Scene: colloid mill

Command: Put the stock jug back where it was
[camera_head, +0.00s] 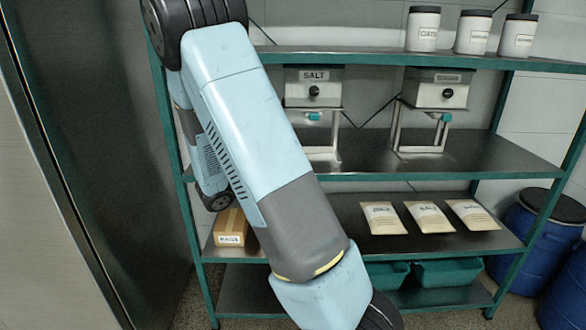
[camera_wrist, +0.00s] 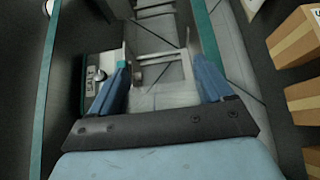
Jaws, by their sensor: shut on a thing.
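My gripper (camera_wrist: 158,62) shows in the wrist view with its two blue fingers set wide apart. Between them is a pale, see-through body that I take to be the stock jug (camera_wrist: 162,97); the fingers are shut on it. Its outline is blurred, so I cannot tell its tilt or how full it is. A white dispenser box with a dark knob (camera_wrist: 96,78) lies just left of the fingers in that view. In the head view my arm crosses the middle, and neither the gripper nor the jug shows.
The green-framed rack holds a SALT dispenser (camera_head: 314,88), another dispenser (camera_head: 436,90), several lidded jars (camera_head: 423,30), pouches (camera_head: 428,216) and a carton (camera_head: 231,228). Green bins (camera_head: 447,272) stand below; a blue drum (camera_head: 535,235) is at right. Cartons (camera_wrist: 297,38) line the wrist view's right edge.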

